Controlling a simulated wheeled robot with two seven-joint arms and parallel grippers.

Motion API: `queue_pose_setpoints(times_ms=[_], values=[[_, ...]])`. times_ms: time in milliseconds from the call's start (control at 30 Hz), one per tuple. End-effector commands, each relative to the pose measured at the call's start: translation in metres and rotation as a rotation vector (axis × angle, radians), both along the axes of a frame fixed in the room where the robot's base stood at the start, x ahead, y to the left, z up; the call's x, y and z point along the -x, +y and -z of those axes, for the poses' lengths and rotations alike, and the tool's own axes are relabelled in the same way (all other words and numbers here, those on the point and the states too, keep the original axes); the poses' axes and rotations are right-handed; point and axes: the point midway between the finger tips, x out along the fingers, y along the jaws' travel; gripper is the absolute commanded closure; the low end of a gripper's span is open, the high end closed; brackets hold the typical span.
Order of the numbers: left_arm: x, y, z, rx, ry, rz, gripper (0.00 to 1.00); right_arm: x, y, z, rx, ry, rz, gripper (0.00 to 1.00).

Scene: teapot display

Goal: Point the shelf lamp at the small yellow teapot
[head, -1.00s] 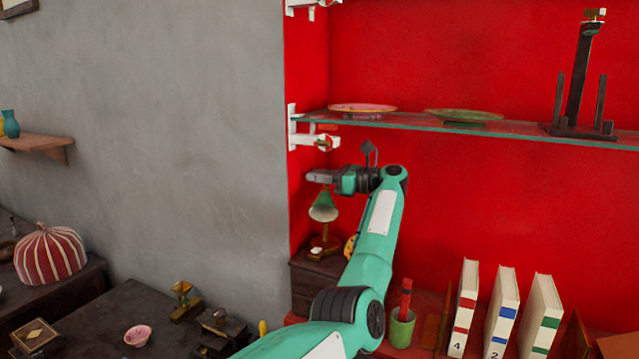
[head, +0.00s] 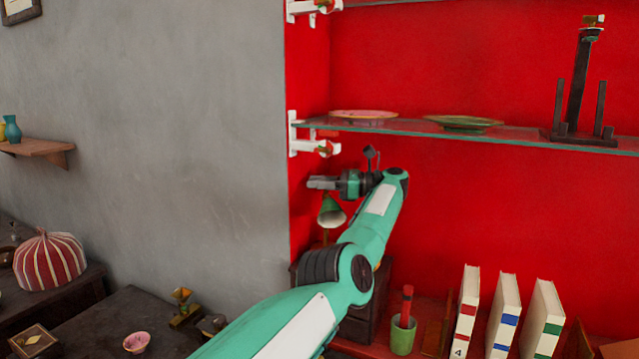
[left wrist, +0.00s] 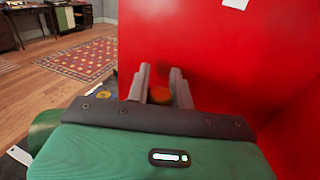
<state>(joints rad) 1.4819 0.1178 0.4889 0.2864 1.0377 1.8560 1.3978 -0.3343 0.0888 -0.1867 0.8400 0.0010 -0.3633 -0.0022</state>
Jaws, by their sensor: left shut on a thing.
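The shelf lamp (head: 330,212) has a green shade with a pale inside that faces down and to the right in the head view. Its lower part is mostly hidden behind my left arm. My left gripper (head: 322,183) is just above the shade. In the left wrist view, its fingers (left wrist: 160,82) are either side of a small orange round knob (left wrist: 160,95), which seems to be part of the lamp; the gripper is shut on it. I cannot make out the small yellow teapot for certain in either view. My right gripper is not in view.
A glass shelf (head: 400,127) with plates runs above my gripper. The grey wall (head: 180,120) stands left of the red alcove. A green cup (head: 403,335) and several white books (head: 503,315) stand right of my arm. A striped domed thing (head: 50,258) stands far left.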

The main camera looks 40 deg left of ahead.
Motion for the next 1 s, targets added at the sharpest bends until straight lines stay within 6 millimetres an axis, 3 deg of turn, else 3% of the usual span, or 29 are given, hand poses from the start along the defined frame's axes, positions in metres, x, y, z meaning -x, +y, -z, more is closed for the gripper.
queue_pose_setpoints(times_ms=[433,467,567,1000], values=[[0.0003,-0.0002,0.0008,0.002,0.0,-0.004,1.0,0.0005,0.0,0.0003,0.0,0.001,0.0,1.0],[0.0003,-0.0002,0.0008,0.002,0.0,-0.004,0.75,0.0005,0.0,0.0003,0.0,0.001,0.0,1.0],[0.0003,-0.0002,0.0007,0.001,0.0,-0.004,0.56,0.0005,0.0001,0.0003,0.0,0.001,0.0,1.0],[-0.0002,-0.0003,0.001,-0.001,-0.001,0.005,0.55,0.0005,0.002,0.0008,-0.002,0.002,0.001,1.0]])
